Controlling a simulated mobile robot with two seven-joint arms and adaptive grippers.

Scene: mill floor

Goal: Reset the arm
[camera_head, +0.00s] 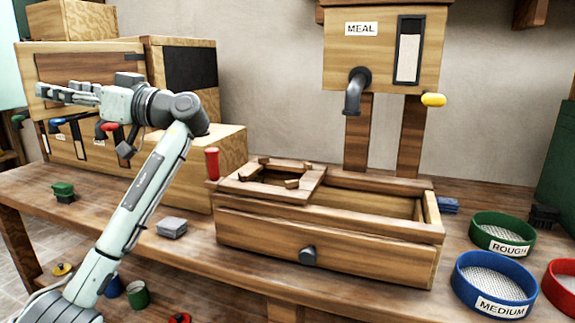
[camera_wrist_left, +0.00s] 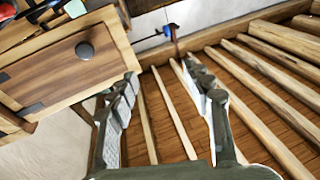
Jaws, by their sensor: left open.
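My left arm comes in from the lower left of the head view, bends at a raised elbow and points left. My left gripper (camera_head: 45,92) is up in front of the wooden cabinet (camera_head: 85,68) at the back left. In the left wrist view my left gripper (camera_wrist_left: 163,72) has its two fingers spread apart with nothing between them. Wooden slats (camera_wrist_left: 262,112) show beyond the fingers, and a wooden box front with a dark round knob (camera_wrist_left: 84,50) is at the left. My right gripper is in neither view.
The workbench (camera_head: 190,262) carries an open wooden trough (camera_head: 330,236), a grey block (camera_head: 172,228), a green sieve (camera_head: 502,232) and a blue sieve (camera_head: 495,285). A red-topped peg (camera_head: 212,163) stands near the arm. A MEAL hopper (camera_head: 384,50) hangs behind.

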